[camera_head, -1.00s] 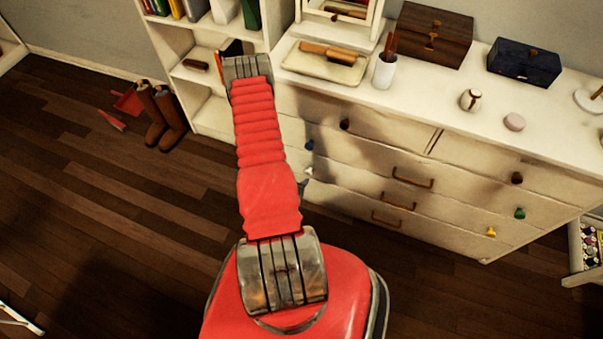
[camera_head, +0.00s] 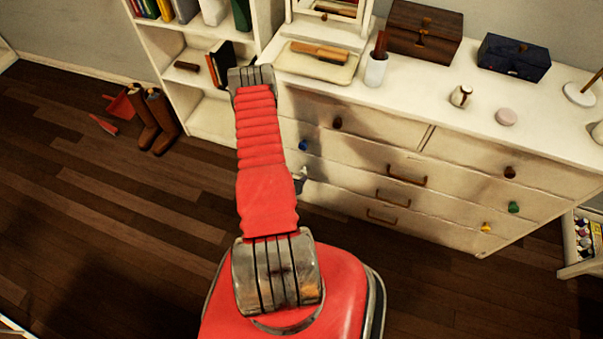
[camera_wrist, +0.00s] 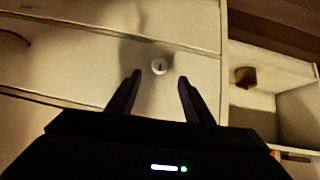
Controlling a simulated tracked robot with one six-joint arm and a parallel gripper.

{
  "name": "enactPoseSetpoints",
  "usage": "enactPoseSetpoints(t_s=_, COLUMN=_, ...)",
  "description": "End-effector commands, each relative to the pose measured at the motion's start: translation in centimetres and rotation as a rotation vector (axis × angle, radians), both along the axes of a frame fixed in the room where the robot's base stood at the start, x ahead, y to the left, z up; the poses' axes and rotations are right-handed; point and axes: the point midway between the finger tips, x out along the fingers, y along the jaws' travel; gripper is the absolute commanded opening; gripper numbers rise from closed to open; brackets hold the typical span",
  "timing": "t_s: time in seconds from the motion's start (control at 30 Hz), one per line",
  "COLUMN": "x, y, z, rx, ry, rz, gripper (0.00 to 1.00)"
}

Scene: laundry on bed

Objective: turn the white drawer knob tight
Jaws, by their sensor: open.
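The white drawer knob (camera_wrist: 159,66) is on a pale drawer front in the wrist view. It is small and round with a short dark mark on its face. My gripper (camera_wrist: 159,78) is open and empty, one dark finger to each side of the knob's line. The knob appears just beyond the fingertips, centred between them, with no visible contact. In the head view the white knob (camera_head: 303,172) shows at the left end of the dresser, and a small dark part of my gripper (camera_head: 299,185) shows just below it. My red arm hides the rest.
The cream dresser (camera_head: 460,190) has other knobs: blue (camera_head: 303,145), brown (camera_head: 337,122), green (camera_head: 513,207) and yellow (camera_head: 486,227). A bookshelf (camera_head: 205,118) adjoins its left end. Brown boots (camera_head: 157,120) stand left on the floor. An open drawer (camera_head: 575,268) juts out at right.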

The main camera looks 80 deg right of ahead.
Motion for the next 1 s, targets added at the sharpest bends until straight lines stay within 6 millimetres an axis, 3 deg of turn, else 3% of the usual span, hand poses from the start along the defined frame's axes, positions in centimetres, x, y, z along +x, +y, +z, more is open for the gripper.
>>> enactPoseSetpoints(t_s=0.53, x=-0.9, y=-4.8, z=-4.9, rx=-0.001, ry=-0.001, rz=-0.002, gripper=0.47)
enactPoseSetpoints(t_s=1.0, x=-1.1, y=-5.7, z=-5.7, rx=-0.001, ry=-0.001, rz=-0.002, gripper=0.47)
